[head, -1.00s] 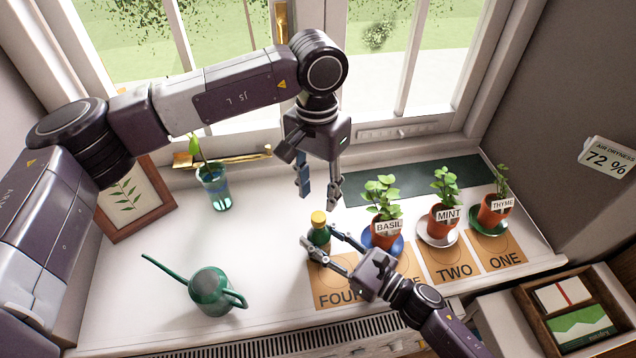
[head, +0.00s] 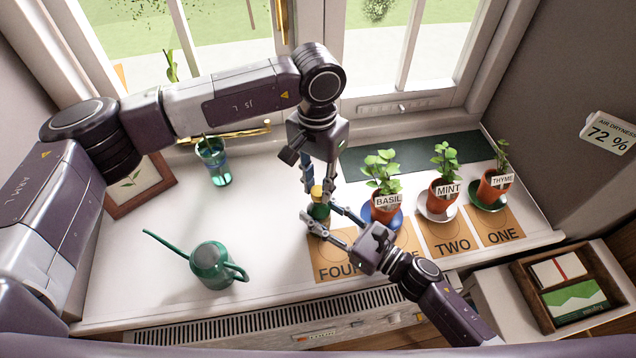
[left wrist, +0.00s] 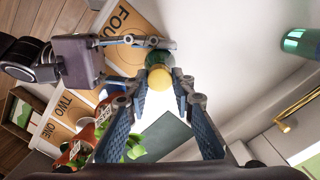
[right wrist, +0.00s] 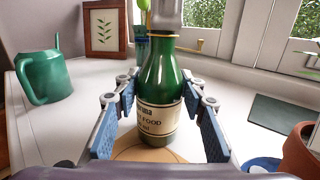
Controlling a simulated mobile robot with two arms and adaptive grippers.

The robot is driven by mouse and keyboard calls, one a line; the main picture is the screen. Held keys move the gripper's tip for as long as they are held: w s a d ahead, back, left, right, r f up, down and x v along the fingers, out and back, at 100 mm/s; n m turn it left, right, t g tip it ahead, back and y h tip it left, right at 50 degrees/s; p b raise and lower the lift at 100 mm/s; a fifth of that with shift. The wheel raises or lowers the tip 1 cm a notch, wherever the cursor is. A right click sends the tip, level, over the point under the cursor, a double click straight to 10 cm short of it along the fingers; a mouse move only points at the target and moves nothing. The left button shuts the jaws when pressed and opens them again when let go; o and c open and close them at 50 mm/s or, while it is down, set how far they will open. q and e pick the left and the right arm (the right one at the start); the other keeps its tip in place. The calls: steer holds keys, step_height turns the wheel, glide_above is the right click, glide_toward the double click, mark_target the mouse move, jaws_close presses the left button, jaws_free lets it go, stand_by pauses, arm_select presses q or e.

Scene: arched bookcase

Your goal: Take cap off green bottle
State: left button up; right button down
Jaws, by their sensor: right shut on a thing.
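The green bottle (head: 318,213) stands upright on the sill at the back of the card marked FOUR; its paper label shows in the right wrist view (right wrist: 157,119). Its yellow cap (head: 317,191) is on the neck and faces the left wrist camera (left wrist: 159,79). My right gripper (head: 320,217) is shut on the bottle's body, one finger on each side. My left gripper (head: 321,188) points down from above, open, its fingers apart on either side of the cap (left wrist: 160,77). In the right wrist view a grey part hides the bottle's top.
Potted basil (head: 384,205), mint (head: 444,195) and thyme (head: 493,187) stand right of the bottle. A green watering can (head: 211,267), a glass with a cutting (head: 214,163) and a picture frame (head: 140,187) are left. The sill between is clear.

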arm_select(q)
jaws_close()
steer(key=n, duration=0.6)
steer(key=shift+n, duration=0.4)
steer(key=n, duration=2.2)
steer(key=shift+r, duration=0.1)
steer(key=n, duration=2.5)
steer(key=shift+w, duration=0.1)
steer(key=shift+r, duration=0.2)
